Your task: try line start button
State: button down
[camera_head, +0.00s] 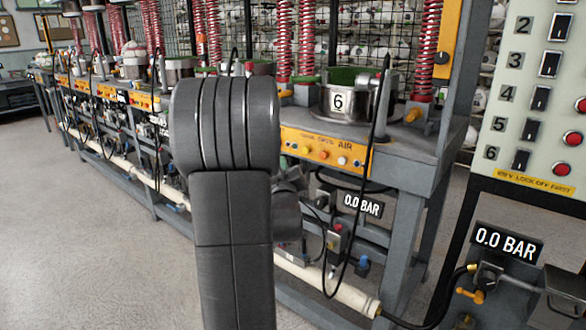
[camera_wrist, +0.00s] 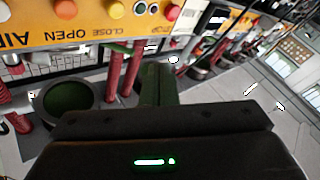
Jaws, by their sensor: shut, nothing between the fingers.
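In the head view a yellow panel (camera_head: 325,148) below the mould marked 6 (camera_head: 338,101) carries several small round buttons. No label reading line start is legible in either view. My gripper (camera_wrist: 158,75) is shut and empty in the wrist view, its tip pointing toward the panel, apparently apart from the buttons. In the head view my arm hides the gripper.
A control board (camera_head: 530,90) at the right has numbered switches and red buttons, with a 0.0 BAR display (camera_head: 507,242) below. A black hose (camera_head: 372,150) hangs before the station. More press stations (camera_head: 110,95) line the left; open floor (camera_head: 75,230) lies in front.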

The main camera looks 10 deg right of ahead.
aim_at(305, 150)
jog(key=shift+w+a+f+t+b, duration=0.3)
jog(key=shift+f+t+b, duration=0.15)
jog(key=shift+t+b, duration=0.05)
jog(key=w+d+p, duration=0.1)
jog(key=w+d, duration=0.4)
jog(key=d, duration=0.2)
jog(key=shift+w+p, duration=0.3)
jog(key=shift+p, duration=0.1)
jog(key=shift+a, duration=0.1)
dwell(0.9)
jog(key=shift+w+b, duration=0.1)
jog(key=shift+b, duration=0.2)
dwell(0.8)
jog(key=shift+w+d, duration=0.15)
jog(key=shift+d, duration=0.2)
